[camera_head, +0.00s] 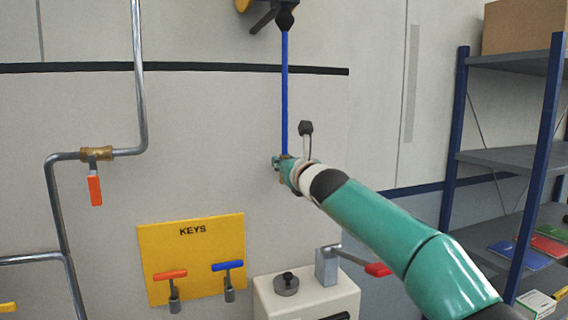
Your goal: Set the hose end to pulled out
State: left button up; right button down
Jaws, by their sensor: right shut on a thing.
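A straight blue hose (284,95) hangs down from a dark fitting on a yellow-edged reel (262,12) at the top of the wall. My right gripper (279,163) is at the hose's lower end and shut on it. The hose end itself is hidden by the gripper and wrist. My left gripper is not in view.
A steel pipe with a brass valve (97,154) and orange handle runs up the wall at left. A yellow KEYS board (195,255) holds orange and blue handles. A pale box (305,298) with a knob stands below my arm. A metal shelf (510,158) stands at right.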

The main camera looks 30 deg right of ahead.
notch_tip(320, 180, down, 12)
jog(key=b, duration=1.1)
jog(key=shift+f, duration=0.25)
jog(key=shift+w+f, duration=0.1)
jog(key=shift+f, duration=0.1)
jog(key=c, duration=1.3)
grip_release()
jog(key=o, duration=0.4)
jog(key=shift+c, duration=0.2)
jog(key=shift+r, duration=0.2)
jog(key=shift+s, duration=0.3)
